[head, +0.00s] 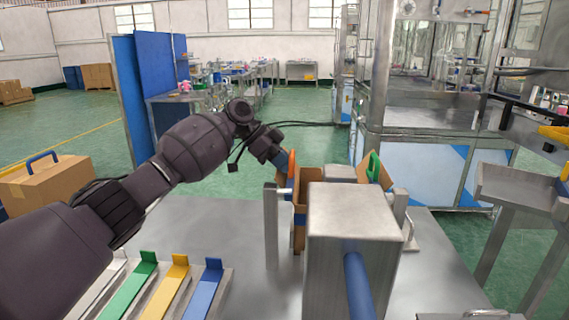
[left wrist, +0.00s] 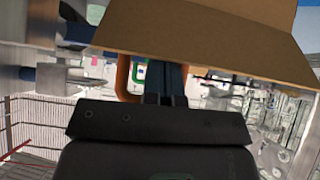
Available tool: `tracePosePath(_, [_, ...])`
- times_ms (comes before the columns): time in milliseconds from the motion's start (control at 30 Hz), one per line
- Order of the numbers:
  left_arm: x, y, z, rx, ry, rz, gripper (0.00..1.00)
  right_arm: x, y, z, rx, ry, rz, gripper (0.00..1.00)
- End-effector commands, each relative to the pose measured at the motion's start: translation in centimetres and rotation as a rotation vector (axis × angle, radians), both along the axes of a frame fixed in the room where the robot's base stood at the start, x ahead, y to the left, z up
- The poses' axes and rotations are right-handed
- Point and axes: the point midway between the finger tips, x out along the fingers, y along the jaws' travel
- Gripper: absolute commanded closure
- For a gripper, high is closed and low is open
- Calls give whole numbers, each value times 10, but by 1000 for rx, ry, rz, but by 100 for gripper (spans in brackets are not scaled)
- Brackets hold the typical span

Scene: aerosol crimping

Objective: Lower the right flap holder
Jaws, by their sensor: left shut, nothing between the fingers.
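An open cardboard box (head: 301,212) stands behind a grey metal block, which hides most of it. A green holder (head: 374,166) sits at the box's right flap, and an orange holder (head: 291,165) sits at its left side. My left gripper (head: 283,160) is shut and empty beside the orange holder, away from the green one. In the left wrist view my shut fingers (left wrist: 166,82) are just right of the orange holder (left wrist: 124,76), below a cardboard flap (left wrist: 205,42). Whether they touch it I cannot tell. My right gripper is not in view.
The metal block (head: 354,205) with a blue cylinder (head: 358,285) stands in front of the box. Metal posts (head: 271,225) flank it. White, green, yellow and blue strips (head: 208,285) lie on the table at front left. A machine (head: 430,150) stands behind on the right.

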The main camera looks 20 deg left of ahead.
Motion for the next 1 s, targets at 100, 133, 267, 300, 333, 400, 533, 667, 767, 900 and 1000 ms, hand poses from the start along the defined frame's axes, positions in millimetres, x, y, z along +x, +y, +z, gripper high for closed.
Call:
tracePosePath(100, [0, 0, 0, 0, 0, 0, 100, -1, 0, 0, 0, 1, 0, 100])
tracePosePath(133, [0, 0, 0, 0, 0, 0, 100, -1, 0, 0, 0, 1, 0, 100])
tracePosePath(267, [0, 1, 2, 0, -1, 0, 100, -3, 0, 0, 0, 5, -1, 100])
tracePosePath(300, [-1, 3, 4, 0, -1, 0, 100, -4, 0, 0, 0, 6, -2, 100])
tracePosePath(333, [-1, 5, 6, 1, -2, 1, 100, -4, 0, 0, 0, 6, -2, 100])
tracePosePath(400, [-2, 10, 12, 0, -3, 1, 100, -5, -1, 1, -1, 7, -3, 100])
tracePosePath(533, [-6, 26, 29, -1, -5, 3, 100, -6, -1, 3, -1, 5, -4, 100])
tracePosePath(667, [-11, 42, 47, 0, -5, 2, 100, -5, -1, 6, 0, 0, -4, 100])
tracePosePath(767, [-14, 54, 58, 0, -4, 1, 100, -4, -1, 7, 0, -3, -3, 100])
tracePosePath(900, [-17, 66, 70, 0, -3, 1, 100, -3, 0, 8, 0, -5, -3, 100])
tracePosePath(1000, [-18, 71, 74, 0, -1, 1, 100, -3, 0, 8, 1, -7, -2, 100])
